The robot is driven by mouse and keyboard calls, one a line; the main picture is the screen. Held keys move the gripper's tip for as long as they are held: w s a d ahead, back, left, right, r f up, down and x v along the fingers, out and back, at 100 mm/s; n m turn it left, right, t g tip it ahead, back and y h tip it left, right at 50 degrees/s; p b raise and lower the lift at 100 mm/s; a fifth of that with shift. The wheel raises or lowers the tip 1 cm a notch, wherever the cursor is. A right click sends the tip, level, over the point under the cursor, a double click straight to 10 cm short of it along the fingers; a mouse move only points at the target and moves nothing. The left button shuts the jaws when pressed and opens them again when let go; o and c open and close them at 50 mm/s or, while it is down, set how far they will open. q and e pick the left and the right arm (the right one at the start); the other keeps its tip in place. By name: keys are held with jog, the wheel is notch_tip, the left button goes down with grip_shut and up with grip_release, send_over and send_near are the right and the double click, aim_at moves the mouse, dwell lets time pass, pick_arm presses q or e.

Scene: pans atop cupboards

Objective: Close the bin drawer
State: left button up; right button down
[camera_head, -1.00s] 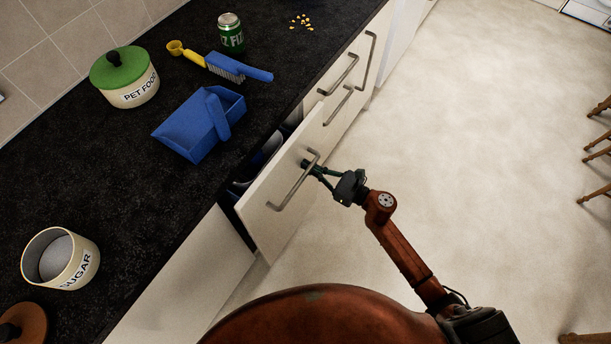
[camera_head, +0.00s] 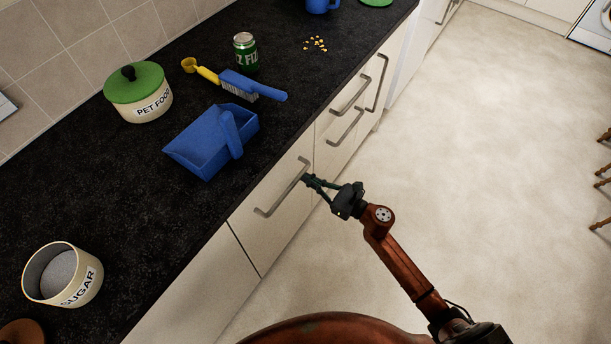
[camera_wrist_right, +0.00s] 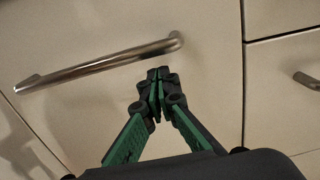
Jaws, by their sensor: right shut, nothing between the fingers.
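The bin drawer's cream front (camera_head: 276,226) sits under the dark counter and looks flush with the cupboard fronts beside it. Its metal bar handle (camera_head: 283,189) runs across the front. In the right wrist view, the drawer front (camera_wrist_right: 60,40) fills most of the picture, with the handle (camera_wrist_right: 100,67) at upper left. My right gripper (camera_head: 307,179) is shut and empty. Its fingertips (camera_wrist_right: 158,75) are at the drawer front, just beside one end of the handle; I cannot tell whether they touch. My left gripper is not in view.
More drawers with handles (camera_head: 345,127) lie beyond.

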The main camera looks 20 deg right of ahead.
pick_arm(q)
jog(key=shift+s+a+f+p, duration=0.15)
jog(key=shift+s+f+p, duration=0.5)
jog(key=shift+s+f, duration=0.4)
pick_arm(e)
jog(key=v, duration=1.1)
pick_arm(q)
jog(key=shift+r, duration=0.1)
pick_arm(e)
jog(key=shift+s+d, duration=0.1)
